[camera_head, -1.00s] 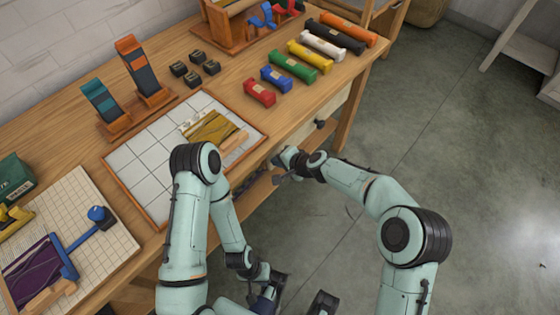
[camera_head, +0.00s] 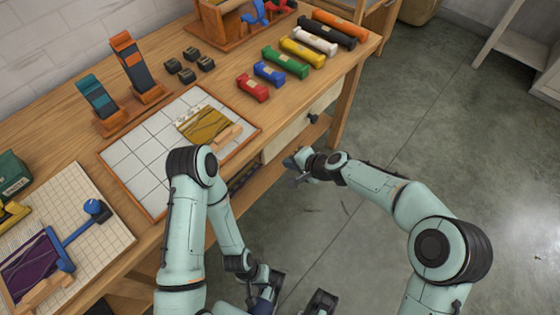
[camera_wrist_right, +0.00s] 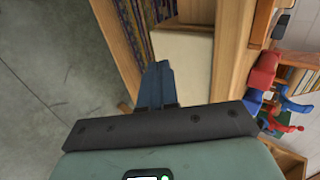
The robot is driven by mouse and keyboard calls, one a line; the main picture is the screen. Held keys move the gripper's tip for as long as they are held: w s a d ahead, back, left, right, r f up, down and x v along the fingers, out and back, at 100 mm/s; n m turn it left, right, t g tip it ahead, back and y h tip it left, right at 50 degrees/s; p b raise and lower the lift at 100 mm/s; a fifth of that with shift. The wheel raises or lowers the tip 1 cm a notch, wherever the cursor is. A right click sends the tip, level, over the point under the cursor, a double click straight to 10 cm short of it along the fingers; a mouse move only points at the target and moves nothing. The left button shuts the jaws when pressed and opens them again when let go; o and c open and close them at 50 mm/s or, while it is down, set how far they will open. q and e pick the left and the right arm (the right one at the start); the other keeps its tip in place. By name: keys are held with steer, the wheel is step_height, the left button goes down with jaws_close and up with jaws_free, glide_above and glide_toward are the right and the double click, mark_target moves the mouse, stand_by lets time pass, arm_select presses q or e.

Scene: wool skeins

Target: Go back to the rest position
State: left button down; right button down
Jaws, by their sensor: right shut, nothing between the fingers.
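My right gripper (camera_head: 291,169) is just off the front edge of the workbench (camera_head: 236,180), beside the drawer front and over the floor. In the right wrist view its fingers (camera_wrist_right: 155,84) are together with nothing between them. The pale drawer front (camera_wrist_right: 183,62) lies beyond the fingers there. My left arm folds back toward me at the bottom of the head view. Its gripper (camera_head: 266,288) is low there, partly cut off by the frame edge, and its fingers are not clear.
Several coloured skeins (camera_head: 302,54) lie in a row at the bench's right end. A white grid board (camera_head: 134,164) holds a mustard weave (camera_head: 204,124). A purple weave (camera_head: 32,268) is at the left. Open floor (camera_head: 400,120) is to the right.

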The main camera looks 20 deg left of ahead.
steer(key=v, duration=0.5)
steer(key=shift+w+d, duration=0.1)
steer(key=s+d+f+g+h+p, duration=0.1)
steer(key=s+d+f+h+p, duration=0.15)
steer(key=s+d+f, duration=0.4)
steer(key=s+d+f+g+h+p, duration=0.1)
steer(key=s+d+f+h+p, duration=0.2)
steer(key=d+f, duration=0.6)
steer(key=s+d+f+g+p, duration=0.1)
steer(key=s+d+p, duration=0.2)
steer(key=s, duration=0.6)
steer(key=s+d+f+g+p, duration=0.1)
steer(key=s+d+p, duration=0.2)
steer(key=s+d, duration=0.3)
steer(key=s, duration=0.4)
steer(key=shift+s, duration=0.15)
steer(key=shift+f, duration=0.15)
